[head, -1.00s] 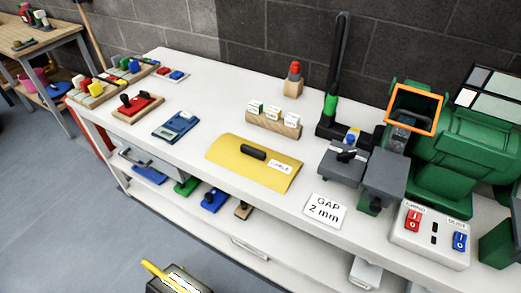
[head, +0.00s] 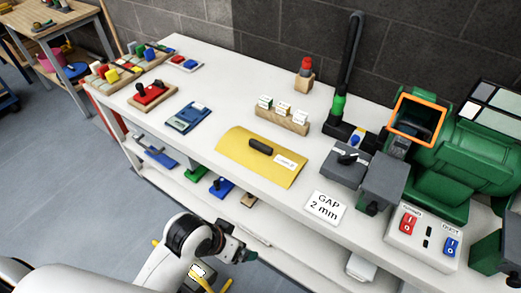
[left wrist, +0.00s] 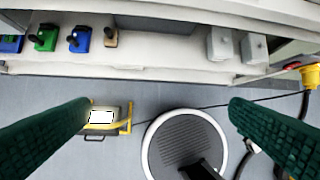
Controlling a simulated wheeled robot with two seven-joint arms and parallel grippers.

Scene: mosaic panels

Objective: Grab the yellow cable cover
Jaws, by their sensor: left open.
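The yellow cable cover (head: 279,174) lies on the white bench top near its front edge in the head view. It is a curved sheet with a black handle (head: 260,146) on top and a small white label. My left arm comes in from the bottom left, and my left gripper (head: 246,253) is in front of the bench, nearer than the cover and apart from it. In the left wrist view its two green fingers (left wrist: 160,108) are wide apart with nothing held between them. The cover does not show in that view. My right gripper is not in view.
A "GAP 2 mm" card (head: 326,206) lies right of the cover, near a grey clamp block (head: 345,162) and green machine (head: 440,175). A wooden block with tags (head: 281,119) stands behind; a blue tool (head: 187,116) lies left. A lower shelf (left wrist: 150,68) juts out below.

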